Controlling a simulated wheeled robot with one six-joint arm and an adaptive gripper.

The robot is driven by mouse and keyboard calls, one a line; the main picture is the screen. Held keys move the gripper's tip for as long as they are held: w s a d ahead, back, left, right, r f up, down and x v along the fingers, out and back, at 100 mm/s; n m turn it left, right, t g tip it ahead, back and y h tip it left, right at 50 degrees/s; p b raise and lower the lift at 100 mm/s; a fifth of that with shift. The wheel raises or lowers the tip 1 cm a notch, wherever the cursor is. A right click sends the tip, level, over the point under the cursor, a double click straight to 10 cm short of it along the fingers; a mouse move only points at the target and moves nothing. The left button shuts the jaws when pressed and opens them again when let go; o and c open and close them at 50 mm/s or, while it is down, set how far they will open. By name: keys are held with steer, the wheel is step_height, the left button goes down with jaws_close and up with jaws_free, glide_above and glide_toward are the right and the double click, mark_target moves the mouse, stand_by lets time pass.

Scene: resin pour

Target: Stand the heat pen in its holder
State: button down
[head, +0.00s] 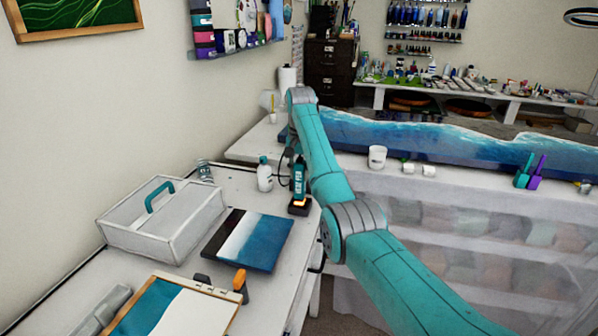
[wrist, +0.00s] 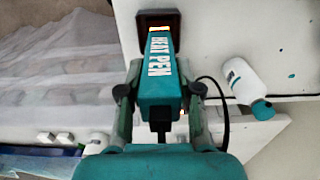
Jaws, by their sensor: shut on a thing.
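The heat pen (head: 298,178) is teal with white lettering. It stands upright over the dark holder (head: 299,208) at the table's right edge, its lower end at the holder. In the wrist view the pen (wrist: 161,80) points at the square dark holder (wrist: 173,20), with an orange glow where they meet. I cannot tell whether the tip is fully seated. My gripper (wrist: 160,90) is shut on the pen, one finger on each side. In the head view the fingers are mostly hidden by the pen and my arm.
A white bottle (head: 265,174) with a teal cap stands just left of the pen. A dark cord (wrist: 222,100) curves beside it. A blue-and-white panel (head: 250,240), a white caddy (head: 165,222) and a clipboard (head: 190,308) lie on the table.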

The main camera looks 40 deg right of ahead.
steer(key=c, duration=0.8)
jaws_free()
steer(key=shift+f, duration=0.1)
step_height(320, 180, up, 12)
steer(key=shift+s+r, duration=0.1)
steer(key=shift+r, duration=0.05)
